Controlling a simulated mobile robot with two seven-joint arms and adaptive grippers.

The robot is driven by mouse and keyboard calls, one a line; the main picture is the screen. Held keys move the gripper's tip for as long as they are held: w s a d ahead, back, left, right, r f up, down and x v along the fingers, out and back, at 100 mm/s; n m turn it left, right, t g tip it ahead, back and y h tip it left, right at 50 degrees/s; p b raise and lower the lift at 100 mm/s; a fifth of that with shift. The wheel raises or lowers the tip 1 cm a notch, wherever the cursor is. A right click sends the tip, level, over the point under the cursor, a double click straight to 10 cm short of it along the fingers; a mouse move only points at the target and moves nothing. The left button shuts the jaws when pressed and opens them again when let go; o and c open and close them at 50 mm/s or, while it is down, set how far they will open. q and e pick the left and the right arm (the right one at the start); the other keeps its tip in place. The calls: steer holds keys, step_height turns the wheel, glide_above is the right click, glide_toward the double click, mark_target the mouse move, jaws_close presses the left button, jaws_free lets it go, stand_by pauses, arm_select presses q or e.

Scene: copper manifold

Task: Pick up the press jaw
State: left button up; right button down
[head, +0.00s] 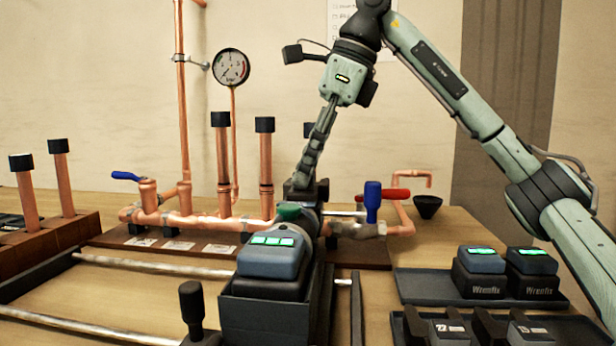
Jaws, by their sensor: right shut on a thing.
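My right gripper (306,176) reaches down from the top centre, its fingers seen edge-on and together. It is shut on a dark block, which I take to be the press jaw (299,190), at the far end of the press tool (293,232). The fingers and the tool partly hide the block. I cannot tell whether it is seated in the tool or apart from it. The tool, with a blue battery (271,257) showing green lights, sits in a dark cradle (262,315). Other jaws, marked 22 (450,332) and 15 (530,333), are at the bottom right. My left gripper is not in view.
Behind the tool stands a copper manifold (205,217) with capped upright pipes, a gauge (231,67), and blue (372,200) and red handles. Two batteries (481,270) sit on a dark tray at right. Capped pipes (62,178) stand in a wooden rack at left. Metal rods (150,265) lie at front left.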

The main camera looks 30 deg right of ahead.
steer(key=r, duration=0.1)
steer(key=a+r, duration=0.1)
steer(key=r, duration=0.1)
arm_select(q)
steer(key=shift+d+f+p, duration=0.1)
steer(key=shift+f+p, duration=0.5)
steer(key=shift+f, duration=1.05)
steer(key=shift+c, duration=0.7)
arm_select(e)
steer(key=s+a+r, duration=0.1)
steer(key=a+r, duration=0.5)
steer(key=a, duration=0.4)
steer(key=shift+s+a, duration=0.25)
steer(key=shift+s, duration=0.05)
